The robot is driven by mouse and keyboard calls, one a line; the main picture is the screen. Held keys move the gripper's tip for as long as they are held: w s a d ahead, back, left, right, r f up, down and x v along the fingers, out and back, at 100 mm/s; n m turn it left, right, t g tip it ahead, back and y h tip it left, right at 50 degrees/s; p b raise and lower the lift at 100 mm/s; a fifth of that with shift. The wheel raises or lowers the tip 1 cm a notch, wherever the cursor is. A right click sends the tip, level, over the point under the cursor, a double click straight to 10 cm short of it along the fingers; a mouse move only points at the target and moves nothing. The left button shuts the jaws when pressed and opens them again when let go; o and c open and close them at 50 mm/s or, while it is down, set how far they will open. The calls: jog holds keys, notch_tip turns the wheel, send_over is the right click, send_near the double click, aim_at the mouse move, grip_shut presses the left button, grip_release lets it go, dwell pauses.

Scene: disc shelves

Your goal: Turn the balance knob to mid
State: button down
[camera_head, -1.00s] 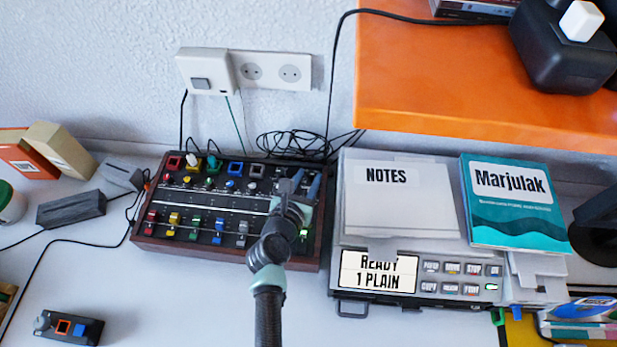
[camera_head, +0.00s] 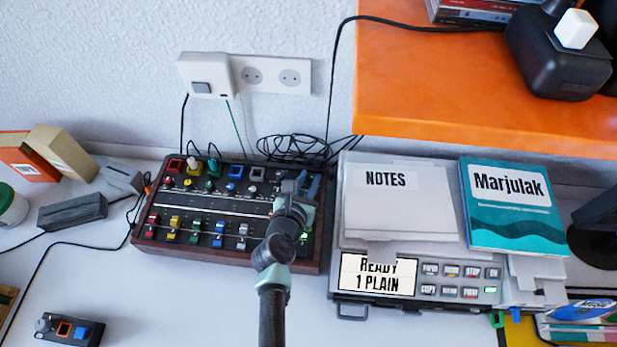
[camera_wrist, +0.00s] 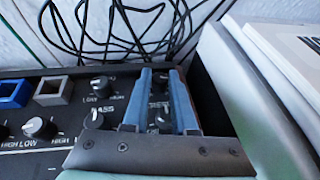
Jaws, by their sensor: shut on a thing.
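The dark mixer with a wooden frame (camera_head: 190,200) sits on the desk, with rows of knobs and coloured sliders. My gripper (camera_head: 306,185) is over its back right corner. In the wrist view, the two blue-grey fingers of my gripper (camera_wrist: 160,75) are close together over the panel, shut on a small dark knob (camera_wrist: 163,122) between them. The fingers hide most of that knob and its label, so I cannot read its name or its pointer. To the left are other knobs, one under a "BASS" label (camera_wrist: 96,118).
Right of the mixer stands a grey machine with a "READY 1 PLAIN" display (camera_head: 378,273), topped by notes (camera_head: 395,205) and a teal book (camera_head: 515,205). An orange shelf (camera_head: 430,85) hangs above. Cables (camera_head: 290,147) lie behind the mixer.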

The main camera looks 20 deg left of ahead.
jog(key=p, duration=0.1)
jog(key=y+p, duration=0.1)
jog(key=shift+d+r+n+p, duration=0.15)
jog(key=shift+r+n+p, duration=0.15)
jog(key=shift+r+n, duration=0.1)
jog(key=shift+w+d+n+g+y+p, duration=0.1)
jog(key=shift+n+g+y+p, duration=0.35)
jog(key=shift+p, duration=0.75)
jog(key=shift+f+n+y+p, duration=0.3)
jog(key=shift+n+y+p, duration=0.25)
jog(key=shift+y+p, duration=0.1)
jog(key=shift+f, duration=0.1)
jog(key=c, duration=1)
grip_release()
jog(key=p+v, duration=0.5)
jog(key=v, duration=0.8)
